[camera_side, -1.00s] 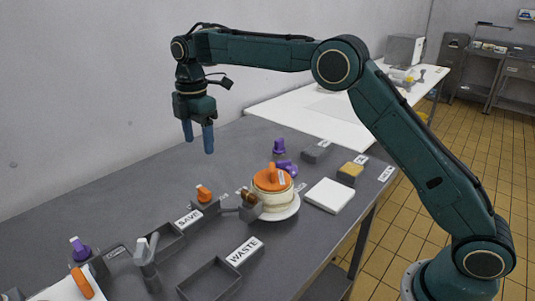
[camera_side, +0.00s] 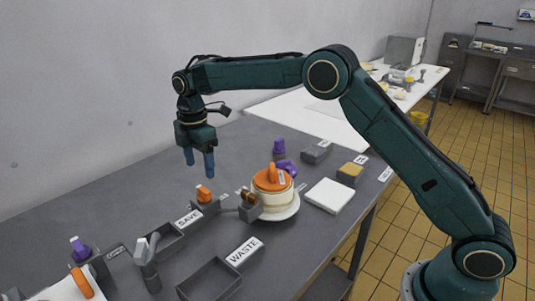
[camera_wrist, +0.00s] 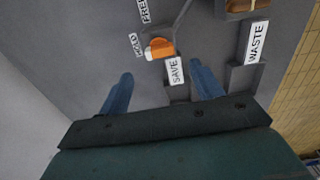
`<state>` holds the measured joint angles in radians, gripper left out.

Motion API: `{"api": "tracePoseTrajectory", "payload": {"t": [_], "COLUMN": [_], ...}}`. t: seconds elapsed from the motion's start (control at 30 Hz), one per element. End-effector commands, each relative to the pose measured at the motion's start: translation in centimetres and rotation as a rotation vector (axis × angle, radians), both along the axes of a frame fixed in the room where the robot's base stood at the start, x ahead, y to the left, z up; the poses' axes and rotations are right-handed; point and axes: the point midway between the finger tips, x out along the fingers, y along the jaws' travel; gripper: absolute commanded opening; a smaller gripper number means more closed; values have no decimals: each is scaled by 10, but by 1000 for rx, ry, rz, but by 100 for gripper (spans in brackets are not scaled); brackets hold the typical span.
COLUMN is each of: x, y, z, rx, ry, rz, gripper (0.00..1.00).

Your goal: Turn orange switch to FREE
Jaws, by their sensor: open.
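The orange switch (camera_side: 204,194) sits on a grey base on the table, behind the SAVE label. In the wrist view the orange switch (camera_wrist: 160,47) shows its white mark on the left, on the side of the HOLD label (camera_wrist: 136,45). The FREE label (camera_wrist: 143,10) lies farther up in that view. My gripper (camera_side: 199,165) points down above the table, close above the switch and apart from it. Its two blue fingers are open with nothing between them. In the wrist view my gripper (camera_wrist: 161,72) has the switch just beyond its fingertips.
A cream pot with an orange lid (camera_side: 272,180) stands on a white plate right of the switch. The SAVE label (camera_side: 189,218) and the WASTE label (camera_side: 244,251) mark grey trays in front. Purple-topped pieces stand behind the pot. The table's back left is clear.

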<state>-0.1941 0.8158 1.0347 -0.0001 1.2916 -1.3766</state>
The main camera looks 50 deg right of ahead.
Motion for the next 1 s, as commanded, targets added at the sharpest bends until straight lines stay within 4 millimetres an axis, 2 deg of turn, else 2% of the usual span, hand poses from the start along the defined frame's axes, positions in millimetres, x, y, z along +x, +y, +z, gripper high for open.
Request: {"api": "tracePoseTrajectory", "payload": {"t": [0.2,0.5,0.7,0.97,1.0], "x": [0,0,0,0,0], "y": [0,0,0,0,0], "z": [-35,-69,-77,-77,-77], "rx": [0,0,0,0,0], "ry": [2,-1,-1,-2,-2], "rz": [0,0,0,0,0], "gripper": [65,65,65,65,58]}}
